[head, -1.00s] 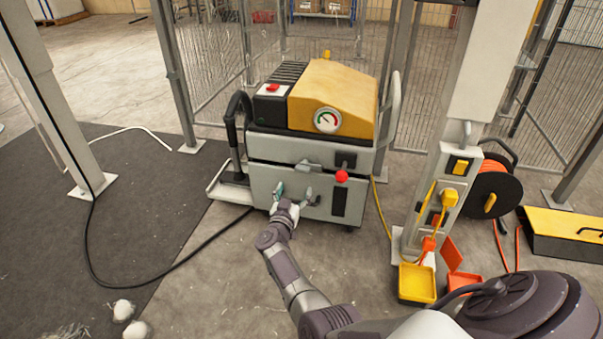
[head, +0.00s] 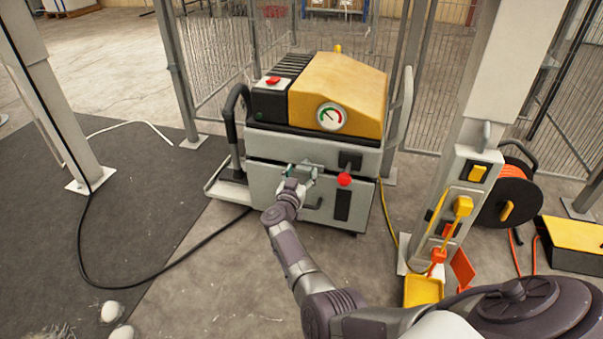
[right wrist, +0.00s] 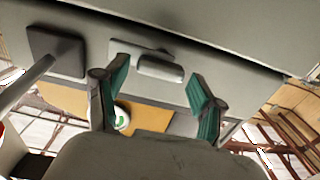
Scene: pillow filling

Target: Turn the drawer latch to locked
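The drawer latch (right wrist: 158,65) is a small grey bar on a plate on the front of the grey machine (head: 270,210). In the right wrist view it lies between the tips of my right gripper (right wrist: 155,98), whose two green-padded fingers are spread apart, with no clear contact. In the head view my right gripper (head: 297,175) is at the latch and mostly covers it. My left gripper is not in view.
A red knob (head: 344,179) and a black square block (head: 349,160) sit right of the latch. A gauge (head: 331,117) is on the yellow cover above. A post with yellow fittings (head: 463,205) and an orange cable reel (head: 507,195) stand to the right.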

